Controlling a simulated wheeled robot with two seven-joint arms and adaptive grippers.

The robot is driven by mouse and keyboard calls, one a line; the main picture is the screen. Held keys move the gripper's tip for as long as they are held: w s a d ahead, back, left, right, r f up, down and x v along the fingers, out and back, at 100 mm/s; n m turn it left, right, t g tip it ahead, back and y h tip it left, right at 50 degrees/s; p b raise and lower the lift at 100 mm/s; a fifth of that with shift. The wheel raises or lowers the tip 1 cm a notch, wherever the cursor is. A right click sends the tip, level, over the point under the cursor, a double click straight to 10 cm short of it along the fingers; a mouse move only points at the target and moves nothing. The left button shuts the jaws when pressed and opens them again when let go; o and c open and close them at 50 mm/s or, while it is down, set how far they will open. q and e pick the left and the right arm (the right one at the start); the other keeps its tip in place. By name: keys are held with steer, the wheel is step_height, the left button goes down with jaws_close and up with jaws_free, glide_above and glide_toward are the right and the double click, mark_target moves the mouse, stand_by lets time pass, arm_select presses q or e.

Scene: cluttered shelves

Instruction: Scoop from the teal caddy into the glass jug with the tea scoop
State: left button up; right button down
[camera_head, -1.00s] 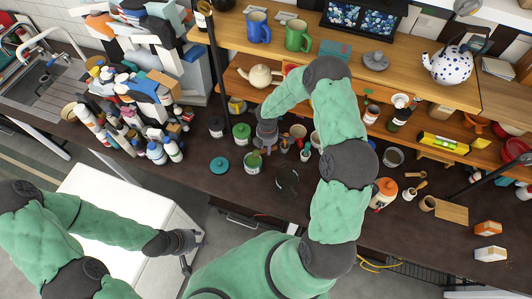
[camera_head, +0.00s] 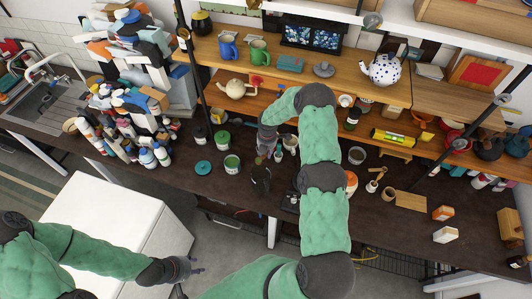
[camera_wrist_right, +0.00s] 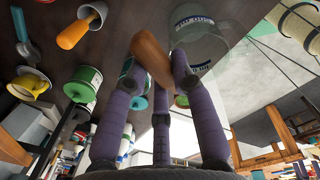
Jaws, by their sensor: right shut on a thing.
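The teal caddy (camera_head: 232,163) stands open on the dark counter, with its teal lid (camera_head: 203,167) lying to its left. The glass jug (camera_head: 260,178) stands just right of and in front of the caddy; its clear wall with dark lettering shows in the wrist view (camera_wrist_right: 194,28). My right gripper (camera_head: 266,150) is above the counter behind the jug. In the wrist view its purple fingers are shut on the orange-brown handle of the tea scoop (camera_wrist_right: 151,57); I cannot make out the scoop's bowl. My left gripper (camera_head: 182,268) is open and empty, low beside the white block.
A green tin (camera_head: 222,138) and a dark tin (camera_head: 200,136) stand behind the caddy. Shelves with mugs (camera_head: 228,46) and a spotted teapot (camera_head: 384,69) rise behind.

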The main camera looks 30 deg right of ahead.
steer(key=shift+s+t, duration=0.1)
steer(key=shift+t, duration=0.2)
steer(key=shift+s+t+b, duration=0.25)
steer(key=shift+t+b, duration=0.05)
steer(key=shift+t, duration=0.4)
steer(key=shift+w+d+r+t+p, duration=0.1)
steer(key=shift+w+d+t+p, duration=0.15)
steer(key=shift+p, duration=0.2)
steer(key=shift+s+a+t+p, duration=0.25)
steer(key=shift+t+p, duration=0.2)
steer(key=t+b, duration=0.1)
steer(key=b, duration=0.7)
steer(key=t+b, duration=0.2)
steer(key=b, duration=0.7)
steer(key=f+t+y+b, duration=0.1)
steer(key=t+b, duration=0.1)
steer(key=b, duration=0.7)
steer(key=shift+s+f, duration=0.1)
steer(key=shift+s, duration=0.25)
steer(key=shift+s+d+f+n+t+y+b, duration=0.1)
steer(key=shift+s+f+n+t+y+b, duration=0.5)
steer(key=shift+t+b, duration=2.75)
steer(key=shift+s+a+f+n+t+y+b, duration=0.15)
steer(key=shift+n+t+y+b, duration=0.45)
steer(key=shift+b, duration=5.4)
steer(key=shift+s+d+f+n+t+y+b, duration=0.25)
steer(key=shift+t+y+b, duration=1.25)
steer(key=shift+b, duration=3.2)
